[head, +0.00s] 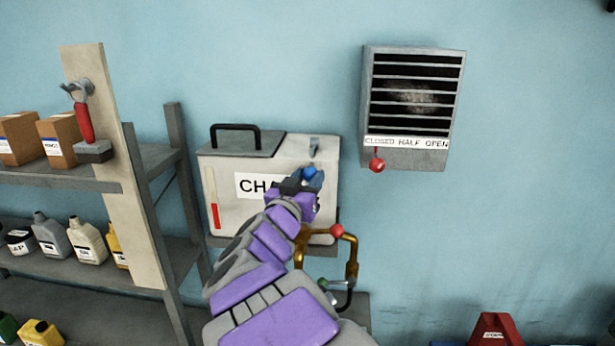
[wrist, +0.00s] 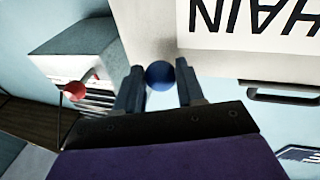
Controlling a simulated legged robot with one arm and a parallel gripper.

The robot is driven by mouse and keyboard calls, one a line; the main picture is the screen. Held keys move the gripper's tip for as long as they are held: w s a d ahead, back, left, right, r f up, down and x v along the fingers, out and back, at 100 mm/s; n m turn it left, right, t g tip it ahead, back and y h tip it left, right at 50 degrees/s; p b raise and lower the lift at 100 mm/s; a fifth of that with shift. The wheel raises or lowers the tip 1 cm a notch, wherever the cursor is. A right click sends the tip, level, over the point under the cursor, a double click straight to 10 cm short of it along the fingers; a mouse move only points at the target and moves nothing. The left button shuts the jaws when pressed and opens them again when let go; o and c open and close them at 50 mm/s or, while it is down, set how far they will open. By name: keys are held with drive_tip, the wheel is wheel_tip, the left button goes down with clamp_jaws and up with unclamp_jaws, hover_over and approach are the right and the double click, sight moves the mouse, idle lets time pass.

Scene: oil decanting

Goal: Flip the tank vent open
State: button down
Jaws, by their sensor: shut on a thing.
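The tank (head: 318,187) is a white box on the wall side, with a label partly hidden by my arm; the label (wrist: 245,25) reads "CHAIN" upside down in the wrist view. A small grey upright piece (head: 314,146) stands at the right of its top. A blue ball-shaped knob (wrist: 159,74) sits between my fingers, and it also shows in the head view (head: 309,173). My gripper (wrist: 158,84) is shut on this knob at the tank's upper front right. The link between the knob and the grey piece is not clear.
A wall louvre box (head: 415,105) marked "CLOSED HALF OPEN" has a red knob (head: 376,165). A brass pipe (head: 351,262) with a red ball (head: 337,230) stands below the tank's right side. A shelf (head: 150,165) with bottles and boxes is left.

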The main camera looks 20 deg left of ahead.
drive_tip(key=shift+w+a+f, duration=0.1)
drive_tip(key=shift+w+f, duration=0.1)
drive_tip(key=shift+f, duration=0.55)
drive_tip(key=c, duration=1)
unclamp_jaws()
drive_tip(key=shift+a, duration=0.1)
drive_tip(key=shift+o, duration=1.4)
drive_tip(key=shift+r, duration=0.1)
